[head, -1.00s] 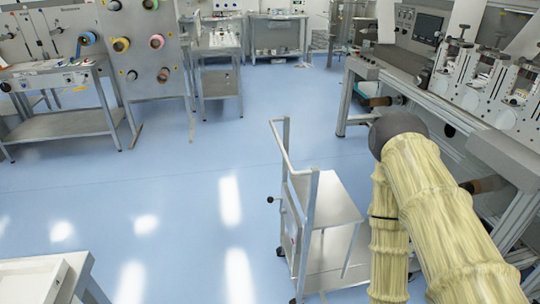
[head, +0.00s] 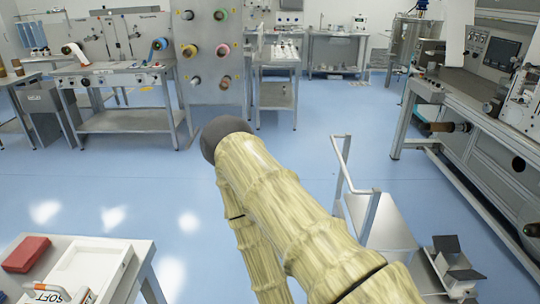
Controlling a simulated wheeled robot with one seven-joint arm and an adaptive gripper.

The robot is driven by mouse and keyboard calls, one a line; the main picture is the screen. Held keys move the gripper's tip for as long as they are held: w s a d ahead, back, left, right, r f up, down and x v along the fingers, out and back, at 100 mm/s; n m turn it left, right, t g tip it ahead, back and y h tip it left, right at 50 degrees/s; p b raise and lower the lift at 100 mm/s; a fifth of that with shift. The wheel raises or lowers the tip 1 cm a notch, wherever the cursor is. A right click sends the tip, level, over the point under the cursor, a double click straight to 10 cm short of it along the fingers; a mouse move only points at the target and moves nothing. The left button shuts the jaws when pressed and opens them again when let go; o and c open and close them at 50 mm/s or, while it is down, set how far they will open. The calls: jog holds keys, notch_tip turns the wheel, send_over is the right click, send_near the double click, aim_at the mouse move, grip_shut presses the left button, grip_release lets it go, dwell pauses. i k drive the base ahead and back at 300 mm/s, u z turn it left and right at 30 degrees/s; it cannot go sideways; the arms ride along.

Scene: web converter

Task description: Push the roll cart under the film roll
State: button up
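The roll cart (head: 386,222) is a silver metal trolley with an upright push handle at its left end. It stands on the blue floor, right of centre in the head view, partly hidden behind my arm. Dark angled plates on a bracket show at its near right end. A brown roll on a spindle (head: 446,127) sticks out of the machine on the right, beyond the cart; I cannot tell whether it is the film roll. My arm in its pale yellow sleeve crosses the middle of the view. My gripper cannot be made out.
The long converter machine (head: 472,100) lines the right side. A white table (head: 125,262) with a red box (head: 26,254) stands at the near left. Workbenches (head: 125,121) and a panel with coloured rolls (head: 208,57) stand at the back. The floor between is clear.

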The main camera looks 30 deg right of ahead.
aim_at(379, 224)
jog(key=u, duration=0.75)
jog(key=k, duration=1.05)
jog(key=z, duration=1.35)
